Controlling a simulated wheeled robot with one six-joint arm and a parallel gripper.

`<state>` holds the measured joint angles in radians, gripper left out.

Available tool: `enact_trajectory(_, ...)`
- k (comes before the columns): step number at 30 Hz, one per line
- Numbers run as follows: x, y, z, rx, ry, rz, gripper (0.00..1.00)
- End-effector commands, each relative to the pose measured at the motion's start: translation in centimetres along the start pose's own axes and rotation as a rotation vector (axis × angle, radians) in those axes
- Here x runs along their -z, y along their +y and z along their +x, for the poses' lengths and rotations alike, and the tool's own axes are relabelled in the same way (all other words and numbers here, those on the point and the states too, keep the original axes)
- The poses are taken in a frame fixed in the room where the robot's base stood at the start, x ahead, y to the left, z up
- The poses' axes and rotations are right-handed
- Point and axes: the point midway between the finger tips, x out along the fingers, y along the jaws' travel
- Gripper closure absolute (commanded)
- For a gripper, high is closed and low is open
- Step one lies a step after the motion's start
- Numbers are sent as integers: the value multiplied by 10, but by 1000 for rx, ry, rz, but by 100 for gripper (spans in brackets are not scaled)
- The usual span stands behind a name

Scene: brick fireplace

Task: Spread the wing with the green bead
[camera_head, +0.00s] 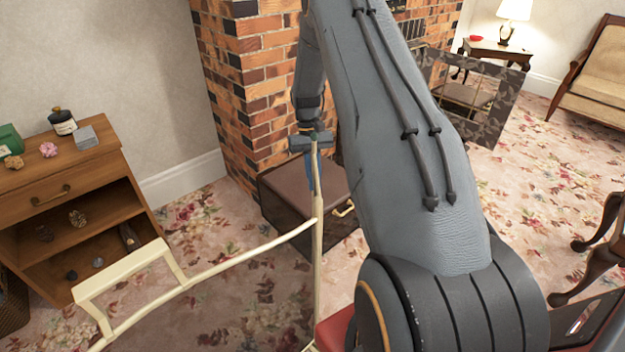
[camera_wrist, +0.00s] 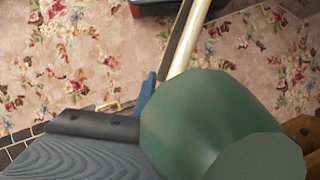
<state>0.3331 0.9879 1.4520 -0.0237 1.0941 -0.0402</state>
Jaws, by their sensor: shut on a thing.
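A cream tubular frame stands in front of me in the head view. Its upright wing (camera_head: 318,240) rises to my gripper (camera_head: 314,152), and a long rail (camera_head: 245,258) runs down left to a squared end piece (camera_head: 128,268). In the wrist view a large green bead (camera_wrist: 205,115) sits close to the camera, at the end of the wing's cream tube (camera_wrist: 190,40). My gripper, with a blue finger beside the bead, is shut on the wing near this end. The exact contact is hidden.
A dark brown chest (camera_head: 300,190) with a brass handle stands behind the wing, against the brick fireplace (camera_head: 255,80). A wooden cabinet (camera_head: 90,165) with small items is at left. A red object (camera_head: 335,330) is low in front.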

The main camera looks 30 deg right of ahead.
Motion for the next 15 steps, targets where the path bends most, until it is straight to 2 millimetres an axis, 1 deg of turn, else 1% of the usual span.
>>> enact_trajectory(4, 0, 0, -1, -1, 2, 0, 100)
enact_trajectory(5, 0, 0, -1, -1, 2, -1, 84)
enact_trajectory(7, 0, 0, -1, -1, 2, -1, 72)
enact_trajectory(8, 0, 0, -1, -1, 2, -1, 71)
enact_trajectory(15, 0, 0, 0, -1, 1, -1, 71)
